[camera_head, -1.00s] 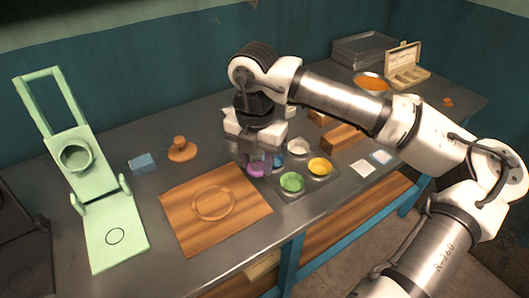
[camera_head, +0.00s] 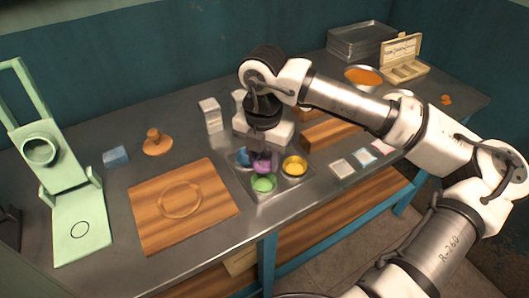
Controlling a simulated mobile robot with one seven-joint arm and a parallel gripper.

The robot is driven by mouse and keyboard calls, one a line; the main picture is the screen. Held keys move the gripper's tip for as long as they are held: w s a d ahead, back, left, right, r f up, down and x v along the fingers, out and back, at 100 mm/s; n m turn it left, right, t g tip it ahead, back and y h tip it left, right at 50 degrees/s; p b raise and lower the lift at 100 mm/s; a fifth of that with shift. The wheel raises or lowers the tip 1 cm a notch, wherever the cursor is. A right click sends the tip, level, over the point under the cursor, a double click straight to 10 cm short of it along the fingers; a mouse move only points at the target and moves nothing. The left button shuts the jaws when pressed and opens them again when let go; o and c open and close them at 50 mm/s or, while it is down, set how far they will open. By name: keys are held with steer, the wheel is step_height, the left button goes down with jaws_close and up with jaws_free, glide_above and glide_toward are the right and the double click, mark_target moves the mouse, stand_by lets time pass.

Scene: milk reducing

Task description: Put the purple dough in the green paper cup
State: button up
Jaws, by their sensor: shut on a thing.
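My gripper (camera_head: 264,163) points down over the cup tray and is shut on the purple dough (camera_head: 264,167). The dough hangs between the fingers just behind and above the green paper cup (camera_head: 263,184). I cannot tell whether the dough touches the cup's rim. The green cup sits at the front left of a dark tray (camera_head: 285,190), with a yellow cup (camera_head: 295,166) to its right and a blue cup (camera_head: 242,156) behind it to the left. The gripper hides the back of the tray.
A wooden board (camera_head: 215,225) with a ring lies to the left. A green press (camera_head: 62,190), a blue block (camera_head: 116,156) and a wooden stamp (camera_head: 157,143) stand farther left. A pale carton (camera_head: 211,115) stands behind. Small square cards (camera_head: 342,168) lie to the right.

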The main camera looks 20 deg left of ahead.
mark_target(264, 183)
step_height(264, 183, down, 3)
steer(key=shift+f+b, duration=0.2)
steer(key=shift+b, duration=0.35)
steer(key=shift+f+b, duration=0.65)
steer(key=shift+b, duration=0.3)
steer(key=shift+b, duration=0.4)
steer(key=o, duration=1)
